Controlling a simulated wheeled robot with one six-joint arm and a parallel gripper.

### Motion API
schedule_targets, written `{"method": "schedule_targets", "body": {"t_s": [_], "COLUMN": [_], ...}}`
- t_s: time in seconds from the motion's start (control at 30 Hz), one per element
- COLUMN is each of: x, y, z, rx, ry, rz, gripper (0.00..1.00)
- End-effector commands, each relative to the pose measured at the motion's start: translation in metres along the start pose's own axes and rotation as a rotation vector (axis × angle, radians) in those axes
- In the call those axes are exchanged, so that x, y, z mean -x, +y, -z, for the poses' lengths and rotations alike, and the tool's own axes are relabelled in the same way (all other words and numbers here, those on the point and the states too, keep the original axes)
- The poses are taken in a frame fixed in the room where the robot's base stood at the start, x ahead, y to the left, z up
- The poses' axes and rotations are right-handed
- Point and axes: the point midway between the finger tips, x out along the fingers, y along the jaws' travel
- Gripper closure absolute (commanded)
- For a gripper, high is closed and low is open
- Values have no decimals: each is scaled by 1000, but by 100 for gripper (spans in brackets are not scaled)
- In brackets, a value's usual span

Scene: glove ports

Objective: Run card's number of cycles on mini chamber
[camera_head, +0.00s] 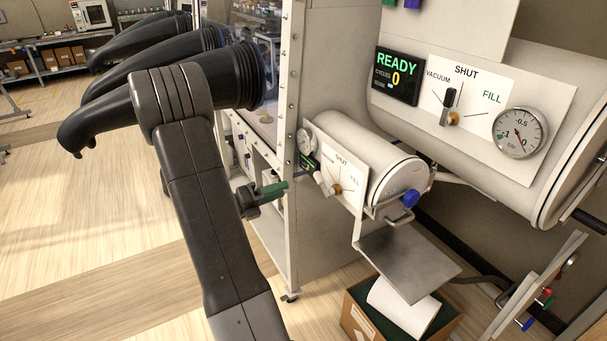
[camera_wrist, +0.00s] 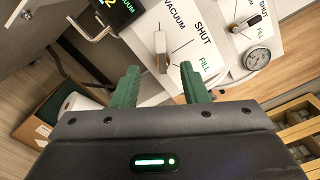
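The mini chamber (camera_head: 378,165) is a small white cylinder with a control panel on its left. Its lever (camera_head: 324,184) leans left from its orange hub, away from SHUT and FILL. In the wrist view a lever (camera_wrist: 162,55) stands just beyond my fingertips, on a panel marked VACUUM, SHUT and FILL. A dark display (camera_wrist: 118,12) beside that panel is partly cut off and shows a 2 and VACUUM. My gripper (camera_head: 272,191) has green fingers, set apart and empty, left of the mini chamber's lever; it also shows in the wrist view (camera_wrist: 160,75). I cannot make out a card.
The large chamber's display (camera_head: 397,76) reads READY, CYCLES 0, and its lever (camera_head: 451,105) points to SHUT. A metal shelf (camera_head: 408,262) juts out below the mini chamber, above a cardboard box (camera_head: 362,325). Black glove sleeves (camera_head: 160,75) hang at the left. Open floor lies left.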

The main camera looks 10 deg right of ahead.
Motion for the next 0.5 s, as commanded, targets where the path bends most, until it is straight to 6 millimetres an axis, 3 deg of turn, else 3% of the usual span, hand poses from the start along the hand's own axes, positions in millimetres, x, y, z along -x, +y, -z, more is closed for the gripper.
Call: {"method": "schedule_targets", "body": {"t_s": [0.5], "x": [-82], "y": [-2], "z": [0], "rx": [2], "ry": [3], "rz": [1], "gripper": [60]}}
